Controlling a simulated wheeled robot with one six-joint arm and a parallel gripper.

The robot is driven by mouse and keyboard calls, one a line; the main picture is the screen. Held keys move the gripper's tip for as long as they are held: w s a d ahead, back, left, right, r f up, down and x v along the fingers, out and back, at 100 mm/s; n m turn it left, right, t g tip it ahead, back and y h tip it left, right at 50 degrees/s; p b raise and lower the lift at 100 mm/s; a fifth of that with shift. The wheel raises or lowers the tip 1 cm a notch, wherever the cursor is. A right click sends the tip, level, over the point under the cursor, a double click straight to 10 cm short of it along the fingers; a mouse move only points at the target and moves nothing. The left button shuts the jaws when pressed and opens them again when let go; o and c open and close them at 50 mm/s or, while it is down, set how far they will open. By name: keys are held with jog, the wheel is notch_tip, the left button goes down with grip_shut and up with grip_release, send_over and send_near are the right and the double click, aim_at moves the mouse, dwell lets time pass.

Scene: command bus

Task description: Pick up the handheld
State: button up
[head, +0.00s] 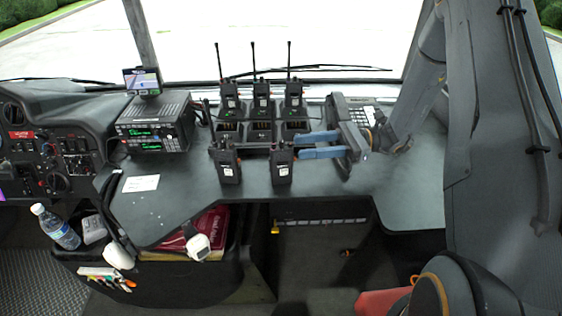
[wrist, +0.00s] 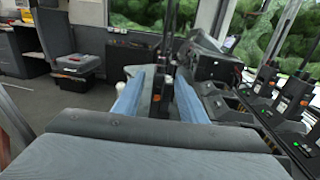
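Several black handhelds with antennas stand in and around a charger rack on the dash. Three stand in its back row: left (head: 230,98), middle (head: 261,95) and right (head: 293,97). Two stand at the front, left (head: 228,162) and right (head: 281,166). My gripper (head: 298,147) has blue fingers, spread apart and pointing left just right of the front right handheld. In the wrist view a handheld (wrist: 161,90) shows upright between the open fingers (wrist: 159,78), near their tips. I cannot tell whether the fingers touch it.
The charger rack (head: 260,130) has empty front slots. A radio unit (head: 153,128) with a small screen stands left of it; a keypad device (head: 362,114) is behind my gripper. A white card (head: 141,183) lies on the counter. The counter's right front is clear.

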aim_at(282, 160)
jog(key=s+a+p, duration=0.1)
jog(key=a+p, duration=0.3)
jog(key=a, duration=0.7)
jog(key=shift+a, duration=0.1)
grip_shut()
